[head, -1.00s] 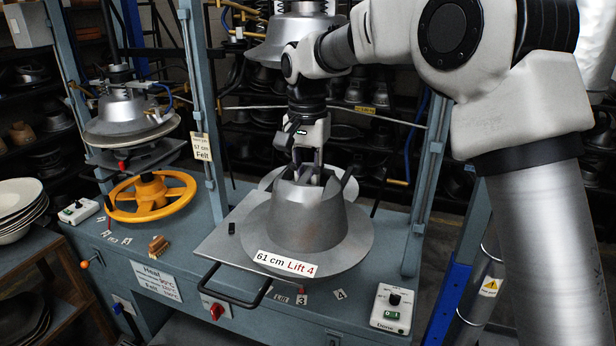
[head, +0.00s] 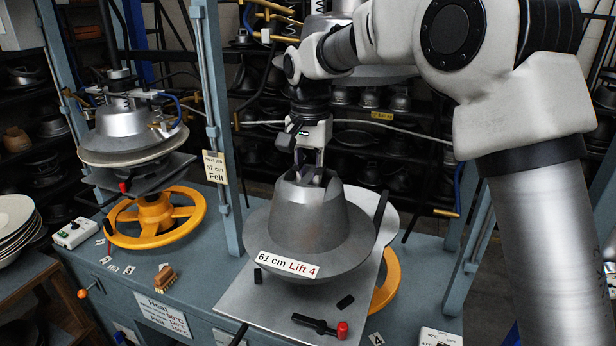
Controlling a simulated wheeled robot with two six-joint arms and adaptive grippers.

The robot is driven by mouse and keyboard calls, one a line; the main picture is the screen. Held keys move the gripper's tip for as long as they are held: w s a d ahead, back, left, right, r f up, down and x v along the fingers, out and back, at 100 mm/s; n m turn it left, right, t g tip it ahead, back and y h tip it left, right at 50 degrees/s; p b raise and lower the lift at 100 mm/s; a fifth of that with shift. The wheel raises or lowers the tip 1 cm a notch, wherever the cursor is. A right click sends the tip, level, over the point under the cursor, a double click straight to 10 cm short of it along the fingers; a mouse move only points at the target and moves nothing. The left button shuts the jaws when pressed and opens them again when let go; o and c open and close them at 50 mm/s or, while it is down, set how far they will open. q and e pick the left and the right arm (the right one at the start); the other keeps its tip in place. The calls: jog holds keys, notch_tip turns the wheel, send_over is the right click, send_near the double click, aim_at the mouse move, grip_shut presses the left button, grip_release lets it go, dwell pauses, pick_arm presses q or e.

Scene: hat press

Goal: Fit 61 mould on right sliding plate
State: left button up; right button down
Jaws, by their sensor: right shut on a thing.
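The 61 mould (head: 308,220) is a grey metal hat form with a wide brim. A label reading "61 cm Lift 4" (head: 287,264) is on its front. My right gripper (head: 309,178) points down and is shut on the top of the mould. The mould is over the right sliding plate (head: 235,308), a flat grey plate whose front part is bare. I cannot tell whether the brim touches the plate or hangs just above it. The mould hides the middle of the plate. My left gripper is not in view.
Black pegs (head: 345,302) and a black lever with a red knob (head: 343,330) show on the plate's front. A yellow handwheel (head: 388,280) shows under its right side. The left press holds another mould (head: 125,128) above a yellow wheel (head: 155,218). Frame posts flank the plate.

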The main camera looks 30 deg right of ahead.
jog(key=shift+s+r, duration=0.25)
jog(key=shift+w+f, duration=0.25)
jog(key=shift+w, duration=0.05)
jog(key=shift+f, duration=0.2)
jog(key=shift+s+f+b, duration=0.2)
jog(key=shift+f+b, duration=0.3)
jog(key=shift+f, duration=0.1)
jog(key=shift+w+f, duration=0.15)
jog(key=shift+f, duration=0.45)
jog(key=shift+r, duration=0.1)
jog(key=shift+f, duration=0.2)
